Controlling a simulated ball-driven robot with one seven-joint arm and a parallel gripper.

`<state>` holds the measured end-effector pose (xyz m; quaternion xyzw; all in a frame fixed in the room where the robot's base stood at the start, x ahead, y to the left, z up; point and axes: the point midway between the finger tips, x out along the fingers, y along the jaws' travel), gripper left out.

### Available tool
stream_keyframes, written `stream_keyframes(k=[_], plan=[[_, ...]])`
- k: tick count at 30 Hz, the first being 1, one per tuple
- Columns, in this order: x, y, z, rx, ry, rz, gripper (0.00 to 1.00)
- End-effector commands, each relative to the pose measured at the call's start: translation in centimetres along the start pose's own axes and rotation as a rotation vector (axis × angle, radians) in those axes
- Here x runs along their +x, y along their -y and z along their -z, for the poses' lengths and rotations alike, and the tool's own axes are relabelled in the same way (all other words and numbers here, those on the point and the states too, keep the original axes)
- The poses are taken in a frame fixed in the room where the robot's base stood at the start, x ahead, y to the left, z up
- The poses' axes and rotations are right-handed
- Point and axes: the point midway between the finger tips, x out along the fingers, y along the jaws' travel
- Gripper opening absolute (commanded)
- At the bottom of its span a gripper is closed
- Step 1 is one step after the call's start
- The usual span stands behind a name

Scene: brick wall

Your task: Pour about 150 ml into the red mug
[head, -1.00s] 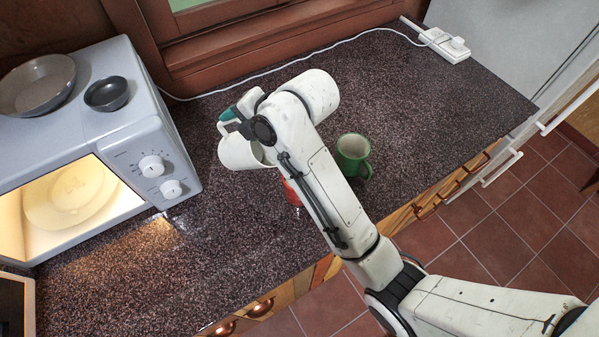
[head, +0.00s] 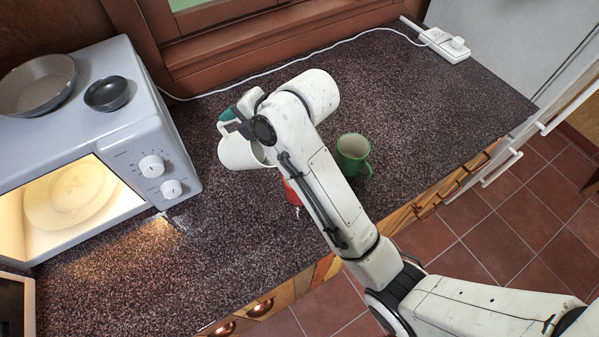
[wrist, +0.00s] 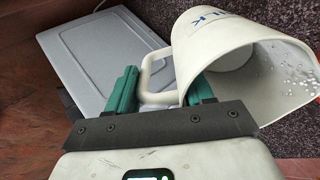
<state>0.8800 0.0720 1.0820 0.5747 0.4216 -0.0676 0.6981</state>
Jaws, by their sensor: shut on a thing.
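A white jug (head: 240,152) is held in my gripper (head: 229,117) above the counter. In the wrist view the gripper's green fingers (wrist: 160,90) are shut on the handle of the jug (wrist: 222,30). The jug is tipped, with its mouth toward the lower right in the wrist view, and white specks show inside near its rim. Lettering that looks like "LK" is on its side. The red mug (head: 291,192) stands on the counter below the jug, mostly hidden by my arm. Its opening and contents are out of sight.
A green mug (head: 353,157) stands just right of my arm. A lit microwave (head: 125,130) with two bowls on top is at the left. A white cable runs along the back to a power strip (head: 445,44). The counter front is clear.

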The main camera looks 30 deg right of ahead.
Motion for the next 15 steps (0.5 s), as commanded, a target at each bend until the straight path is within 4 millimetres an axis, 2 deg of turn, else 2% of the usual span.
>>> stream_keyframes(k=[9, 15], plan=[[0.2, -0.2, 0.0, -0.002, 0.002, 0.034, 0.0], [1.8, -0.2, 0.0, -0.007, 0.004, 0.154, 0.0]])
